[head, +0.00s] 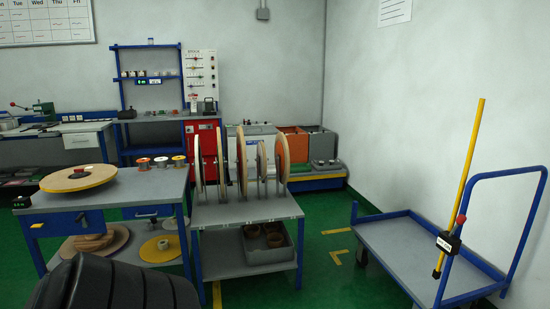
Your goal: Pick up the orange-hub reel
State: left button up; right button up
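No orange hub can be made out for certain. Neither of my grippers is in view.
The middle table (250,209) has a grey bin (266,252) on its lower shelf. More flat reels, one yellow (160,249), lie under the left table (120,192). A blue-railed cart (415,255) stands right. Green floor is open between the middle table and cart.

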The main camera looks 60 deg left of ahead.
aim_at(281, 147)
jog(key=i+j+u, duration=0.1)
jog(key=j, duration=0.35)
jog(key=i+j, duration=0.3)
jog(key=j, duration=0.15)
jog(key=i+j+u, duration=0.15)
jog(key=j, duration=0.3)
jog(key=i+j+u, duration=0.1)
jog(key=i+j, duration=0.15)
jog(key=j, duration=0.2)
jog(key=i+j, duration=0.25)
jog(key=j, duration=0.15)
jog(key=i+j+u, duration=0.15)
jog(key=j, duration=0.25)
jog(key=i, duration=0.1)
